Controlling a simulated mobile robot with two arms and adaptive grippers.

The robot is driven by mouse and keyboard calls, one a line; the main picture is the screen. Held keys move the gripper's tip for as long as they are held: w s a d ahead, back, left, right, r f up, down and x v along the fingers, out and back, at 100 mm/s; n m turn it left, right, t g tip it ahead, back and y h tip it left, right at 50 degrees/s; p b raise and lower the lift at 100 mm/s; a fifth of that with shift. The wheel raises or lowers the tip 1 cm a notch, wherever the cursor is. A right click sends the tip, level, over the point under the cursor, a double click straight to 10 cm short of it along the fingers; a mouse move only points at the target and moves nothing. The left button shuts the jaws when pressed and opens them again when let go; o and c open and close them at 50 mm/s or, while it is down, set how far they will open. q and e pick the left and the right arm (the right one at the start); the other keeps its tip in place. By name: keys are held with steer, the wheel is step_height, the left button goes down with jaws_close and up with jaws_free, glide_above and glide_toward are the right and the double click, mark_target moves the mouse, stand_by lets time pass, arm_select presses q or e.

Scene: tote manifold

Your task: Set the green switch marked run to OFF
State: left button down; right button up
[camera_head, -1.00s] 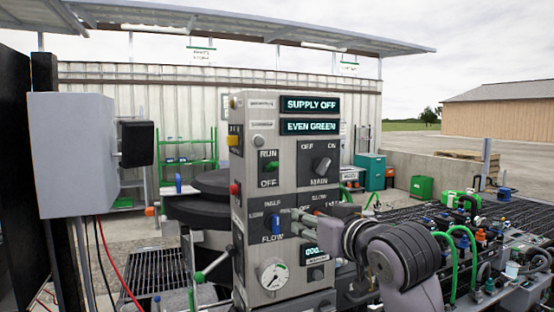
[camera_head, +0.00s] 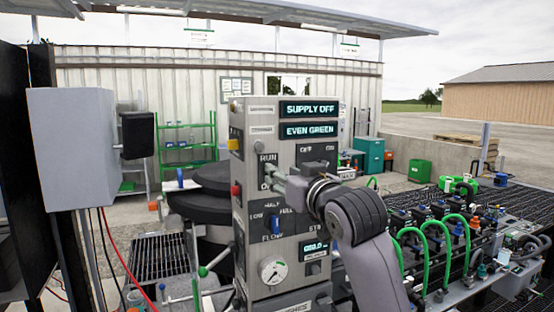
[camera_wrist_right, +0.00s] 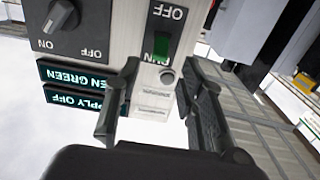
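The grey control panel (camera_head: 258,135) stands upright in the middle of the head view. My right gripper (camera_head: 272,178) is in front of its upper left part and hides the green switch there. In the upside-down right wrist view, the green switch (camera_wrist_right: 161,45) sits in a dark plate between the labels OFF and RUN. Its bright green part shows near the RUN label. My right gripper (camera_wrist_right: 157,88) is open, its fingers spread to either side of the switch plate, with nothing between them. Contact cannot be told. My left gripper is not in view.
Displays read SUPPLY OFF (camera_head: 309,109) and EVEN GREEN (camera_head: 309,130). The MAIN knob (camera_wrist_right: 60,16) is close beside the switch. A blue selector (camera_head: 275,224) and a gauge (camera_head: 273,270) are lower on the panel. A grey box (camera_head: 78,145) stands at left, a hose-covered grating (camera_head: 440,230) at right.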

steer(key=p+x, duration=0.1)
steer(key=x, duration=0.3)
steer(key=shift+w, duration=0.25)
jaws_close()
stand_by(0.4)
